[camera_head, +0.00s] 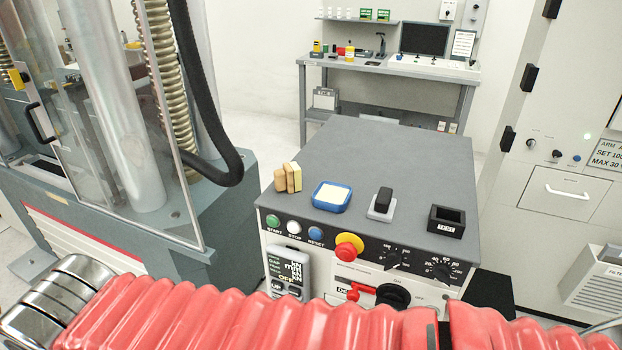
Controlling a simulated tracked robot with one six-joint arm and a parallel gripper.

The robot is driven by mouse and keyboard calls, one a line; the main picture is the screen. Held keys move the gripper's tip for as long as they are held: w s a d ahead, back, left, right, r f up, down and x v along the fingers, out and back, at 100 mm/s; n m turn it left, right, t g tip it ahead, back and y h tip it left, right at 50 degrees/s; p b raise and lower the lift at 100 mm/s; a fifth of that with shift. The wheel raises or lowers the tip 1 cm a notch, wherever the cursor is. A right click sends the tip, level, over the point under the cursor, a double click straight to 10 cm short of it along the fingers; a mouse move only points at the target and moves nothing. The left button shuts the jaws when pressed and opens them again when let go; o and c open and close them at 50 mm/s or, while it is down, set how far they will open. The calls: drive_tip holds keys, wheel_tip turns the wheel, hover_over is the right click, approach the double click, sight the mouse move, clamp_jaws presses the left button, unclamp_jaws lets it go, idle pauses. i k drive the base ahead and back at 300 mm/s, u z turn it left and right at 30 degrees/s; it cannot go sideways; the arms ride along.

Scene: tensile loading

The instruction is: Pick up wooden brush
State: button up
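A small tan wooden piece with a paler yellowish face (288,178) stands at the left edge of the grey console top. It looks like the wooden brush, but it is too small to be sure. It stands upright, apart from the blue-rimmed dish to its right. My gripper is not in view. Red ribbed parts across the bottom of the picture, probably my own arm, hide the lower front of the console.
The console top (400,150) also holds a blue dish (331,196), a black-and-white block (382,203) and a black TEST box (446,221). Its back half is clear. A glass-guarded machine (130,130) stands left, a white cabinet (560,130) right, a workbench (385,68) behind.

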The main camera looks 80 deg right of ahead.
sight(289, 178)
drive_tip(key=z, duration=1.15)
drive_tip(key=i, duration=1)
drive_tip(key=u, duration=0.15)
